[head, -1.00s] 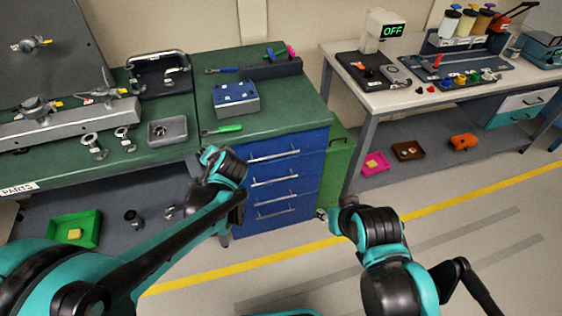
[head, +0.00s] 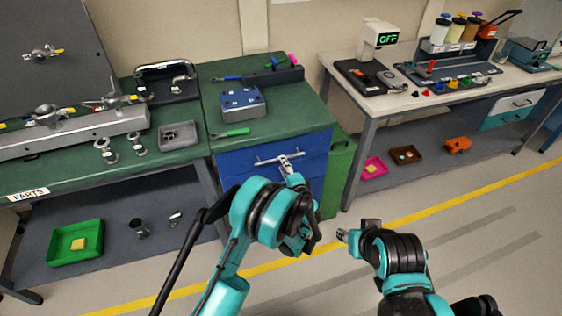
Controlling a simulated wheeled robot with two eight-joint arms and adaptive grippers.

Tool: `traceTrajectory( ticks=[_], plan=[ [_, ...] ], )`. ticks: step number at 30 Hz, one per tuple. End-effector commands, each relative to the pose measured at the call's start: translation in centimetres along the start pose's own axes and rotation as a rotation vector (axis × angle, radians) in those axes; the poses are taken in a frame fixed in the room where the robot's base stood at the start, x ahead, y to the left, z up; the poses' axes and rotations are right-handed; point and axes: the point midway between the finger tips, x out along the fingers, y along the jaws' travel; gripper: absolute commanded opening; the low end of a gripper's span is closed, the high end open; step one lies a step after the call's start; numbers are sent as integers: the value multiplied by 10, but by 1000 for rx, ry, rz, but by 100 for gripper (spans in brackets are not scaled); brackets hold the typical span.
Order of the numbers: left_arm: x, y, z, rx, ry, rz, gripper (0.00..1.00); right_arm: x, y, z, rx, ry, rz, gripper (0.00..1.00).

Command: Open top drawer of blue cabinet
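The blue cabinet (head: 231,163) stands under the green bench top, left of centre in the head view. Its top drawer has a silver bar handle (head: 264,161) and looks flush with the cabinet front. My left gripper (head: 285,165) is at this handle, with its pale fingertips overlapping the bar near its middle. I cannot tell whether the fingers are closed on it. My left arm and wrist hide most of the lower drawers. My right gripper (head: 342,236) is low over the floor, to the right of the cabinet and apart from it; its finger state is unclear.
A blue-grey box (head: 243,104) and a green-handled screwdriver (head: 232,133) lie on the bench above the drawers. A green bin (head: 339,175) stands right of the cabinet. Another bench (head: 370,105) is farther right. The floor in front is clear.

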Motion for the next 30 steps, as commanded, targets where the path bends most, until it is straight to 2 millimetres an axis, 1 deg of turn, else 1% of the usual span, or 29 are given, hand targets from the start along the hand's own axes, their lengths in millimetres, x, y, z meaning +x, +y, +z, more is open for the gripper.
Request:
traceTrajectory(
  ticks=[1, 3, 6, 9, 12, 19, 22, 23, 30],
  plan=[
    [10, 3, 1, -1, -3, 1, 30, 4, 0, 3, 0, 0, 0, 40],
    [22, 3, 1, -2, -2, 1, 30, 7, 0, 5, 0, 0, 0, 40],
    [35, 2, 1, -2, -2, 1, 30, 10, 0, 8, 0, 0, 0, 40],
    [43, 1, 0, -1, 0, 1, 30, 12, 0, 9, 0, 0, 0, 40],
    [47, 0, 0, -1, 0, 1, 30, 13, 0, 9, 0, 0, 0, 40],
    [47, 0, 0, -1, 0, 1, 30, 12, 0, 9, 0, 0, 0, 40],
    [47, 0, 0, -2, 0, 1, 3, 12, 0, 9, 0, 0, 0, 40],
    [47, 0, 0, -2, 0, 1, 0, 12, 0, 9, 0, 0, 0, 40],
    [47, 0, 0, -2, 0, 1, 0, 12, 0, 9, 0, 0, 0, 40]
  ],
)
